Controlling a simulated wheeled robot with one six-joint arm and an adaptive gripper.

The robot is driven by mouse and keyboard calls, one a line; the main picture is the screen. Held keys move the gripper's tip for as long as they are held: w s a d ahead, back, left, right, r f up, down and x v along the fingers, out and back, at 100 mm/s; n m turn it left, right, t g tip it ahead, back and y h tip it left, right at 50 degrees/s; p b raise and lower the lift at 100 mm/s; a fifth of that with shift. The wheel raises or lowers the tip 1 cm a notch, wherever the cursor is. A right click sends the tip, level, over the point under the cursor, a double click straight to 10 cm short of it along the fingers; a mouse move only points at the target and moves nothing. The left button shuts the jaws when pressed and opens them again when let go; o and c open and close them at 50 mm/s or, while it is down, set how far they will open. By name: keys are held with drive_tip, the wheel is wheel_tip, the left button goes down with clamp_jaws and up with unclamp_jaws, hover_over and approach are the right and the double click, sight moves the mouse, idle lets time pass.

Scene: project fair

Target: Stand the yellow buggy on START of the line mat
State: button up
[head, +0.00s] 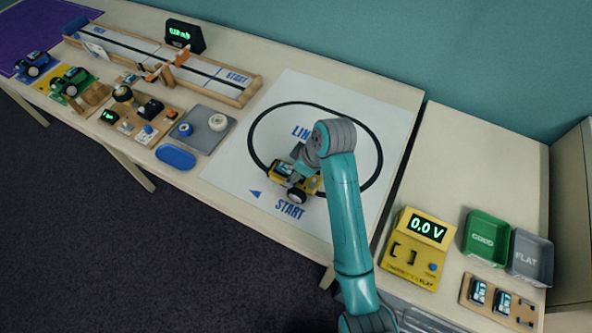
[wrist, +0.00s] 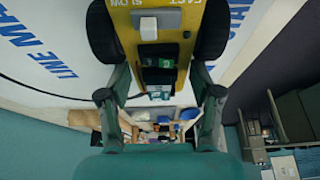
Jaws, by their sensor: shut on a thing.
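The yellow buggy (head: 309,186) is in my gripper (head: 297,176), over the lower part of the white line mat (head: 345,100). It is just above the blue START lettering (head: 290,210) in the head view, close to the black loop line. Its wheels look on or very near the mat; I cannot tell if they touch. In the wrist view the buggy (wrist: 184,17) lies between the two fingers of my gripper (wrist: 160,75), with its dark wheels at either side. My arm hides part of the mat's right side.
Left of the mat are a grey board with spools (head: 205,128), a blue oval tray (head: 175,156) and a wooden track (head: 210,79). Blue (head: 35,65) and green (head: 70,80) buggies stand further left. Right, across a table gap, are a yellow tester (head: 412,262) and green (head: 485,238) and grey (head: 528,255) bins.

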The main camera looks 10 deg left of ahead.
drive_tip(key=o, duration=1.1)
drive_tip(key=shift+c, duration=0.2)
drive_tip(key=shift+d+r, duration=0.2)
drive_tip(key=shift+r, duration=0.3)
drive_tip(key=s+d, duration=0.1)
drive_tip(key=d, duration=0.2)
drive_tip(key=s+d, duration=0.2)
drive_tip(key=d, duration=0.2)
drive_tip(key=s+d, duration=0.1)
drive_tip(key=d, duration=0.3)
drive_tip(key=shift+s+d, duration=0.15)
